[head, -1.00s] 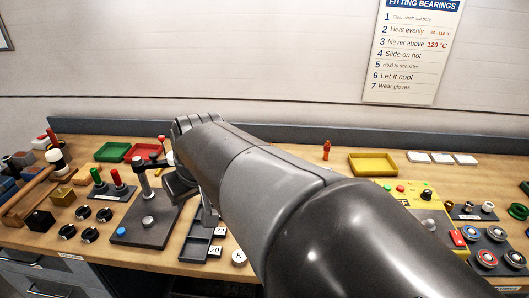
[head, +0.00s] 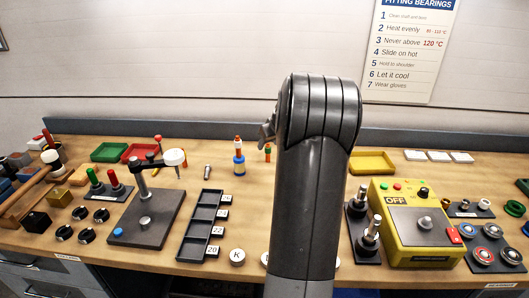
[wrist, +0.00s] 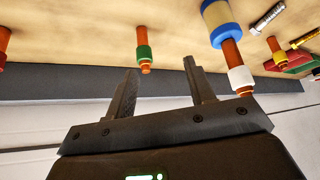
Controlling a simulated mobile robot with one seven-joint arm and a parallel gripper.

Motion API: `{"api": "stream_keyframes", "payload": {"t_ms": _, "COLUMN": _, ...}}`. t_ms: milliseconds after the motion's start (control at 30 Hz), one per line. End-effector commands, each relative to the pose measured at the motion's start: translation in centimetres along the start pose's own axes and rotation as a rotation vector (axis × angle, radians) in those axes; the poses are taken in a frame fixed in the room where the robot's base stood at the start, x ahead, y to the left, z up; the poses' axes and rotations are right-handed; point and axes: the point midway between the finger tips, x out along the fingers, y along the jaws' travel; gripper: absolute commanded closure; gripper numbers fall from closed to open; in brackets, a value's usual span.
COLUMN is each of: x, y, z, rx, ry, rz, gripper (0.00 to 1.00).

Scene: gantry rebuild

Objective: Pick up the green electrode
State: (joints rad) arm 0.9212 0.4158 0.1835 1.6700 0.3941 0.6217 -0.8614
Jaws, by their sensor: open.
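The green electrode is an orange rod with a green ring (wrist: 144,53). In the wrist view, which shows the bench upside down, it lies between my fingers in the picture, just beyond their tips and not visibly touched. In the head view the green electrode (head: 267,152) stands on the bench just left of my arm. My gripper (wrist: 160,72) is open and empty, its fingers apart. In the head view my arm hides most of it. A similar orange electrode with a white ring (wrist: 241,79) stands in a blue and cream holder (wrist: 222,20) close beside the right finger.
Another orange rod (wrist: 4,44) shows at the wrist view's left edge. In the head view, a black compartment tray (head: 204,220) and a dark stand (head: 146,222) are left of my arm; a yellow box (head: 412,248) and yellow tray (head: 373,163) are right. The back ledge runs behind.

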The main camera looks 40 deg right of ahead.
Motion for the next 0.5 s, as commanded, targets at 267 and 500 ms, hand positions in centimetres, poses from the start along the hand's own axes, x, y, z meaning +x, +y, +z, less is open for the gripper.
{"api": "stream_keyframes", "payload": {"t_ms": 267, "x": 2.8, "y": 2.8, "z": 0.5, "rx": 0.014, "ry": 0.009, "rz": 0.006, "gripper": 0.51}}
{"api": "stream_keyframes", "payload": {"t_ms": 500, "x": 6.2, "y": 2.7, "z": 0.4, "rx": 0.014, "ry": 0.009, "rz": 0.006, "gripper": 0.51}}
